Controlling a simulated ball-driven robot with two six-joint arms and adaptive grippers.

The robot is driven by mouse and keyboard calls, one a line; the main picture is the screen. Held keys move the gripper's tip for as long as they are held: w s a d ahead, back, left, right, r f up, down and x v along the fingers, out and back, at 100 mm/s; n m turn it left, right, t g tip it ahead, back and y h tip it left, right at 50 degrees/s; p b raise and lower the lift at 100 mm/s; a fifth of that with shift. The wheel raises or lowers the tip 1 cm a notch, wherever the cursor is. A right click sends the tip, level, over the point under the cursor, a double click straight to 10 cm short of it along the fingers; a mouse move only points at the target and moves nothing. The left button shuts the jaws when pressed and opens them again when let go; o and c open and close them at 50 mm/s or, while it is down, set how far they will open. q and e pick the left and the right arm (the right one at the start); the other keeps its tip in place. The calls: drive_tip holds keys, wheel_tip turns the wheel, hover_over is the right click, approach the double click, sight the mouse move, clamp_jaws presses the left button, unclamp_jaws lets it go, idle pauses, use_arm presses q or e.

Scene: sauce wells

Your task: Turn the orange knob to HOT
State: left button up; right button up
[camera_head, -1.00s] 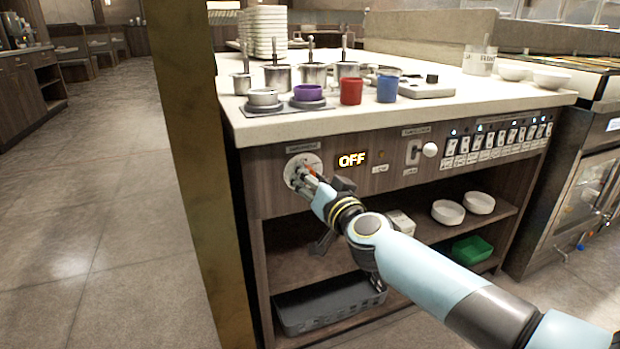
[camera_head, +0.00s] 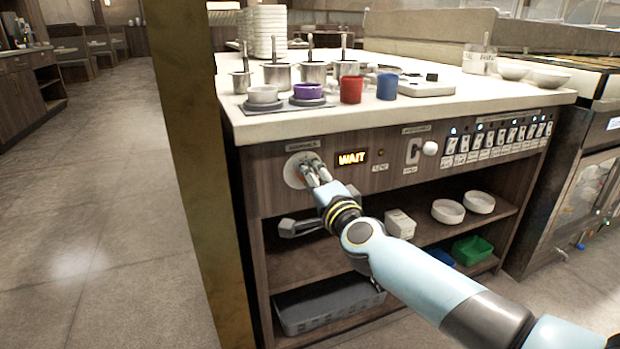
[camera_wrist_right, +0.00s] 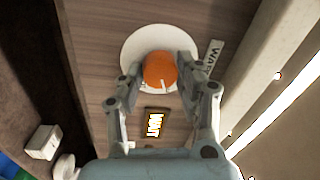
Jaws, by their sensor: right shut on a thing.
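The orange knob (camera_wrist_right: 160,71) sits on a round white dial plate (camera_wrist_right: 130,48) on the counter's wooden front panel. My right gripper (camera_wrist_right: 160,80) is shut on the knob, one finger on each side, in the right wrist view. In the head view my right gripper (camera_head: 307,176) reaches the dial plate (camera_head: 292,168) and mostly hides the knob. The lit display (camera_head: 352,158) beside the dial reads WAIT; it also shows in the right wrist view (camera_wrist_right: 153,125). The dial's markings are too small to read. My left gripper is not in view.
Right of the display are a lever switch with a white ball (camera_head: 430,148) and a row of switches (camera_head: 497,140). Below are open shelves with white bowls (camera_head: 448,211) and a grey bin (camera_head: 325,305). A post (camera_head: 198,170) stands at the left.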

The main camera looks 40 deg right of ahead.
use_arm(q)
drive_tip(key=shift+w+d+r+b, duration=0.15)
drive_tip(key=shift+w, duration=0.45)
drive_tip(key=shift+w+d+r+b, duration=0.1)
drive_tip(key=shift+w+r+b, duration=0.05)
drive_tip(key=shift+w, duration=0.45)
use_arm(e)
drive_tip(key=m+h, duration=0.1)
drive_tip(key=m, duration=1)
drive_tip(key=shift+f, duration=0.2)
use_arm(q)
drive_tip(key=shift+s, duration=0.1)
use_arm(e)
drive_tip(key=o, duration=1.1)
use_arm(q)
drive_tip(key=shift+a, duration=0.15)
use_arm(e)
drive_tip(key=shift+o, duration=0.2)
drive_tip(key=shift+s+a, duration=0.1)
drive_tip(key=r+v, duration=0.1)
drive_tip(key=v, duration=1.1)
drive_tip(key=shift+f, duration=0.3)
